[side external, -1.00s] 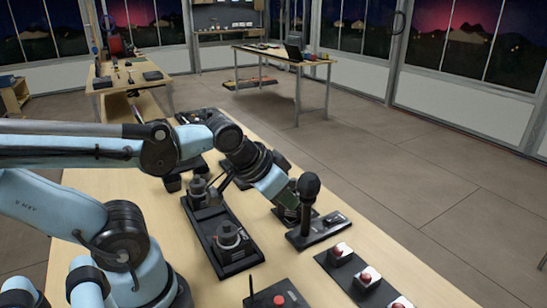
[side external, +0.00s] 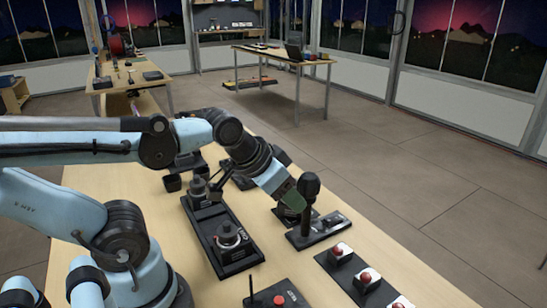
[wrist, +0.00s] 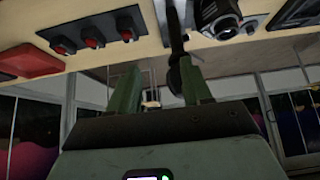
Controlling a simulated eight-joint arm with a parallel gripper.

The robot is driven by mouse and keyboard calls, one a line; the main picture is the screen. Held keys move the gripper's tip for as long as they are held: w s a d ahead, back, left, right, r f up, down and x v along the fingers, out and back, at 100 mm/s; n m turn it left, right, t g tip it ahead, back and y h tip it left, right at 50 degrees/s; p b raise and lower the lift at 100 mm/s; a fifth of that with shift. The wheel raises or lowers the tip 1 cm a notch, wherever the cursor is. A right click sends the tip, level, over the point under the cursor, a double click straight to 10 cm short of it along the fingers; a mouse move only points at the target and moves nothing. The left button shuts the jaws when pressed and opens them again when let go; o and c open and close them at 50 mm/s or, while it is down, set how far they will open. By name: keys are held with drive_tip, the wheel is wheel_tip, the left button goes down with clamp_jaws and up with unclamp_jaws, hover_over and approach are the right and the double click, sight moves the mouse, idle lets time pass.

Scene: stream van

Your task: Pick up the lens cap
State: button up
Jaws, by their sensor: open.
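My gripper (wrist: 160,78) is open, with two green fingers apart and nothing visibly held between them. In the side external view its end (side external: 290,196) is above the table, close to a black microphone-like post (side external: 309,187), which partly hides the fingers. In the wrist view the dark post (wrist: 175,45) stands just beyond the fingers, near the right finger; I cannot tell whether they touch. I cannot make out the lens cap for certain in either view.
A black tray (side external: 243,262) with two round devices lies left of my gripper. Red-button blocks (side external: 366,280) line the table's right side, and a red-button box (side external: 278,300) is at the front. A black cup (side external: 172,183) stands farther back. Bare wood (side external: 185,226) shows left of the tray.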

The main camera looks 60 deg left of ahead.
drive_tip(key=w+a+r+n+g, duration=0.2)
drive_tip(key=w+a+r+g, duration=0.2)
drive_tip(key=w+a+r, duration=0.6)
drive_tip(key=w+a+f+n+g, duration=0.15)
drive_tip(key=w+a+f, duration=0.25)
drive_tip(key=w+a, duration=0.4)
drive_tip(key=shift+g, duration=0.85)
drive_tip(key=a+f, duration=0.1)
drive_tip(key=f, duration=0.5)
drive_tip(key=a+f, duration=0.2)
drive_tip(key=f, duration=0.5)
drive_tip(key=a+f, duration=0.1)
drive_tip(key=f, duration=0.5)
drive_tip(key=shift+s+a+f, duration=0.2)
drive_tip(key=shift+a+f, duration=0.1)
drive_tip(key=shift+f, duration=0.1)
clamp_jaws()
